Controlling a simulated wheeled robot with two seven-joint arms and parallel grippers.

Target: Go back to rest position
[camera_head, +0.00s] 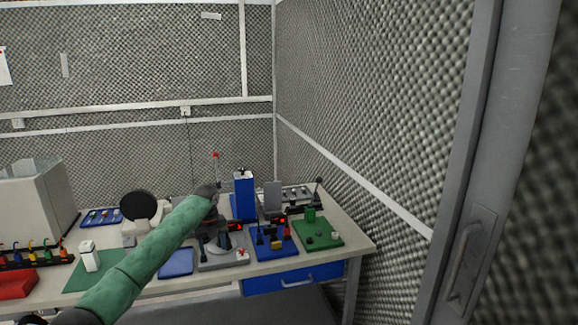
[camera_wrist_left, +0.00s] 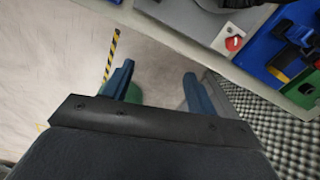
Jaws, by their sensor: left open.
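My left arm (camera_head: 150,248), in a green sleeve, comes in from the lower left of the head view and reaches over the workbench (camera_head: 350,240). Its far end stands among the fixtures there, and I cannot pick out the fingertips clearly. In the left wrist view my left gripper (camera_wrist_left: 157,88) is open, with two blue fingers apart and nothing between them. My right gripper is in neither view.
A blue tower (camera_head: 244,194), a blue fixture board (camera_head: 272,241) and a green board (camera_head: 318,233) crowd the bench's right half. A red knob (camera_wrist_left: 234,44) sits near the bench edge. A large beige box (camera_head: 32,203) stands left. Foam walls close the back and right.

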